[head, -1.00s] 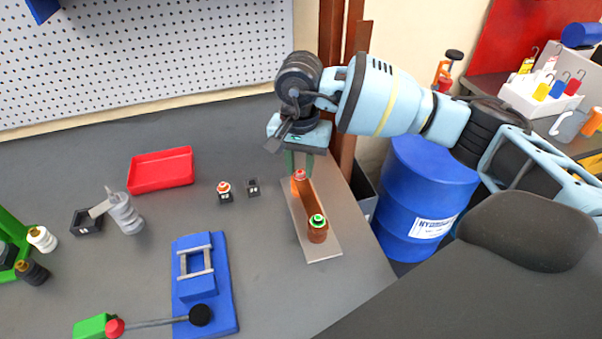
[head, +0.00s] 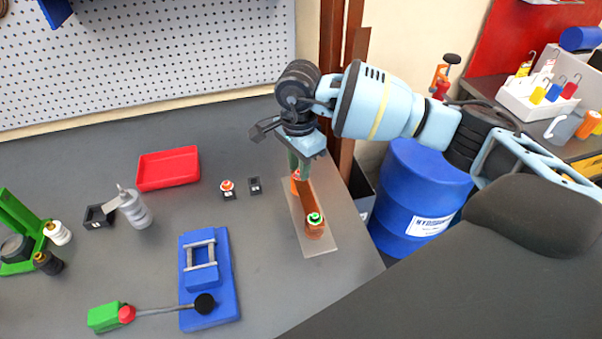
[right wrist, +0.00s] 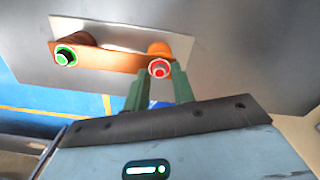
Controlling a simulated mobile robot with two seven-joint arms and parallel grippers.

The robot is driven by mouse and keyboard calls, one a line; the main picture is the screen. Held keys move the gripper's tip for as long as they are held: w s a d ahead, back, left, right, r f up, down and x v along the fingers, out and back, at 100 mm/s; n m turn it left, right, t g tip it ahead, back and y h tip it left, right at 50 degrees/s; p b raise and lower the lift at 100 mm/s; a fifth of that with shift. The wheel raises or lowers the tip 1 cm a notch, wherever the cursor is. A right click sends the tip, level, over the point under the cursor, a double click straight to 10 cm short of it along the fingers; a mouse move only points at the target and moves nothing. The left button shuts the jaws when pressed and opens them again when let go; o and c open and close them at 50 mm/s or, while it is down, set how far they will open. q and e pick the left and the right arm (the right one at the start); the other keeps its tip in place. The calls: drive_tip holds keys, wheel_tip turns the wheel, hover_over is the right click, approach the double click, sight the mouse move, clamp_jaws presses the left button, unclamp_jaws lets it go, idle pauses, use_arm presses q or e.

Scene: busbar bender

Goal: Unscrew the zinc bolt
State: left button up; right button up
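A copper busbar (head: 307,200) on two orange-brown posts sits on a pale plate (head: 324,240). One bolt head with a green ring (head: 315,218) is at the near end. A bolt head with a red ring (right wrist: 159,69) is at the far end. I cannot tell by metal which is the zinc one. My right gripper (head: 302,176) points down over the far end and partly hides the red-ringed bolt in the head view. In the right wrist view its green fingers (right wrist: 160,82) are apart, with the red-ringed bolt between their tips; contact is unclear. My left gripper is out of view.
A red tray (head: 168,169), two small black holders (head: 255,186), a blue bender (head: 209,275) with a long lever, and a grey cylindrical part (head: 136,212) lie to the left. A blue drum (head: 415,190) stands beyond the bench's right edge. A brown post (head: 340,110) rises behind my gripper.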

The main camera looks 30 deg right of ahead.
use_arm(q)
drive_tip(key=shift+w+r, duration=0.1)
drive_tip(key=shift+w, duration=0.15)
use_arm(e)
drive_tip(key=shift+f, duration=0.1)
drive_tip(key=m, duration=0.1)
drive_tip(key=m+p, duration=0.1)
drive_tip(key=m, duration=0.1)
drive_tip(key=m+p, duration=0.1)
drive_tip(key=shift+r+m, duration=0.3)
drive_tip(key=shift+m, duration=0.1)
drive_tip(key=shift+f+m, duration=0.15)
drive_tip(key=shift+m, duration=0.45)
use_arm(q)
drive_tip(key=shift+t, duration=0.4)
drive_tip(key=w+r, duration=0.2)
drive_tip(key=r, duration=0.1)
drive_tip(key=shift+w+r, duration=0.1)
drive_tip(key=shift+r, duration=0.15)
use_arm(e)
drive_tip(key=shift+f, duration=0.1)
drive_tip(key=shift+m+p, duration=0.4)
drive_tip(key=shift+m, duration=0.2)
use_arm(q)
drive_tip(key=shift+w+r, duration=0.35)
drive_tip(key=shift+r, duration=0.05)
